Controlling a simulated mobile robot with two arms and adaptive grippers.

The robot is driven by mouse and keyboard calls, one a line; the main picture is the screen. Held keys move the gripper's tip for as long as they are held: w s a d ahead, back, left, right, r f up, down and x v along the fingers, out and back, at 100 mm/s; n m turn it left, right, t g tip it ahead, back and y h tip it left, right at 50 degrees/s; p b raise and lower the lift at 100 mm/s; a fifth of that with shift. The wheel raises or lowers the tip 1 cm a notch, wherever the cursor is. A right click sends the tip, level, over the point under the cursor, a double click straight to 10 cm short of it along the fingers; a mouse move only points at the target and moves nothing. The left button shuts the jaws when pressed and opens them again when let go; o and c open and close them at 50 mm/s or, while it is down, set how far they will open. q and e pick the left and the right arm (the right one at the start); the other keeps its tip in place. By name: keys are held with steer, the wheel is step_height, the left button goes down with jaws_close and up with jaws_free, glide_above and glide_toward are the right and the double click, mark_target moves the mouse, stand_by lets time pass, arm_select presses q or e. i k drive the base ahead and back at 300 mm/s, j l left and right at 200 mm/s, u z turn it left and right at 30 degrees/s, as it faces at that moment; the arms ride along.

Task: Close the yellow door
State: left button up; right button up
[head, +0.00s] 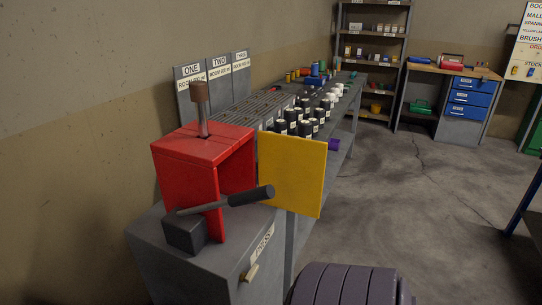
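The yellow door (291,174) is a flat upright panel at the right side of a red box-shaped frame (186,182). It stands open, swung out to the right, with its left edge close to the frame's back right edge. The frame's open side and dark red inside show between the front wall and the door. A dark lever with a thick black grip (251,195) reaches across in front of the opening from a black block (185,233). The grip's end is in front of the door's lower left part in this view. Neither of my grippers is in view.
The frame stands on a grey cabinet (190,270), with a brown-topped rod (200,104) rising from its top. Behind runs a long bench (345,115) with several bottles and cans. A shelf (372,36) and a blue-drawer desk (455,68) stand farther back.

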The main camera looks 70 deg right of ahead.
mark_target(296, 167)
steer(key=l, duration=0.5)
steer(key=k+l+u, duration=0.15)
steer(key=l, duration=0.85)
steer(key=k+l+u, duration=0.15)
steer(key=l, duration=0.8)
steer(key=k+l+u, duration=0.15)
steer(key=l, duration=0.35)
steer(key=k+l, duration=0.1)
steer(key=l, duration=0.35)
steer(key=k+l, duration=0.15)
steer(key=l, duration=0.35)
